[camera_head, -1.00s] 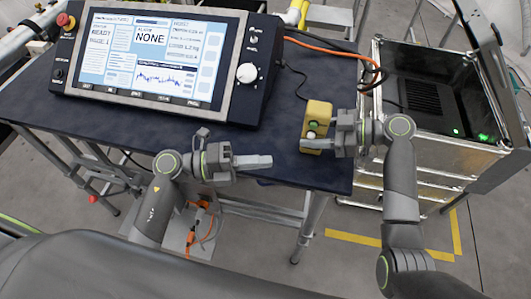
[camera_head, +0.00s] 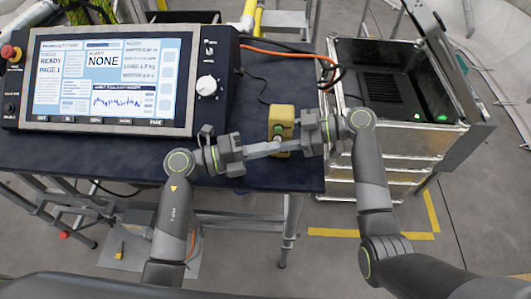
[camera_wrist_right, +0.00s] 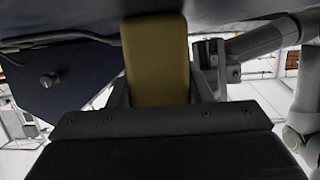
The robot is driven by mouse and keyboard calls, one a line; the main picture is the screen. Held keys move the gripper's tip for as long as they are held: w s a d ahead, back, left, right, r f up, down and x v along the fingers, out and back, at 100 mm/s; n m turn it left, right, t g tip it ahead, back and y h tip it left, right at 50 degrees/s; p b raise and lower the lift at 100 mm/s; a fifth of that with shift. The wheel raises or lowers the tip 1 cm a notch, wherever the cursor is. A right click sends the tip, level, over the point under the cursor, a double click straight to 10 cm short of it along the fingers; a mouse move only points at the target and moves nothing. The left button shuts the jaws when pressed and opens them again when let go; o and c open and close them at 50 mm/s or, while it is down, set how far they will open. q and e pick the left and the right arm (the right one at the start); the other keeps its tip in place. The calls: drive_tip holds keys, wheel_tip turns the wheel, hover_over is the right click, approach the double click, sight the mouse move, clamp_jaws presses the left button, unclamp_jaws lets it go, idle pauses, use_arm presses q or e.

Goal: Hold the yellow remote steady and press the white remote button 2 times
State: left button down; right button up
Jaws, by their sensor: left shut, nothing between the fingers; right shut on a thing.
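The yellow remote (camera_head: 284,112) stands upright near the right edge of the dark table; it also shows in the right wrist view (camera_wrist_right: 157,60). A green button shows on its face in the head view, with a small pale spot below it; the white button is not clear. My right gripper (camera_head: 292,138) is shut on the remote from the right. My left gripper (camera_head: 277,146) is shut and empty, its fingertips at the lower front of the remote. I cannot tell whether they touch a button.
A large control panel with a screen (camera_head: 105,75) and a white knob stands on the table (camera_head: 150,150) to the left. Orange and black cables run behind the remote. An open metal case (camera_head: 390,75) stands to the right. The table's front edge lies below the grippers.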

use_arm(q)
drive_tip(key=shift+w, duration=1)
drive_tip(key=shift+s, duration=0.1)
drive_tip(key=s, duration=0.4)
drive_tip(key=shift+s+d+f, duration=0.15)
drive_tip(key=shift+f, duration=0.05)
drive_tip(key=v, duration=1)
drive_tip(key=shift+r, duration=0.1)
idle(1.9)
drive_tip(key=shift+s+a+m+g, duration=0.2)
drive_tip(key=shift+s+m+g, duration=0.1)
drive_tip(key=shift+s, duration=0.25)
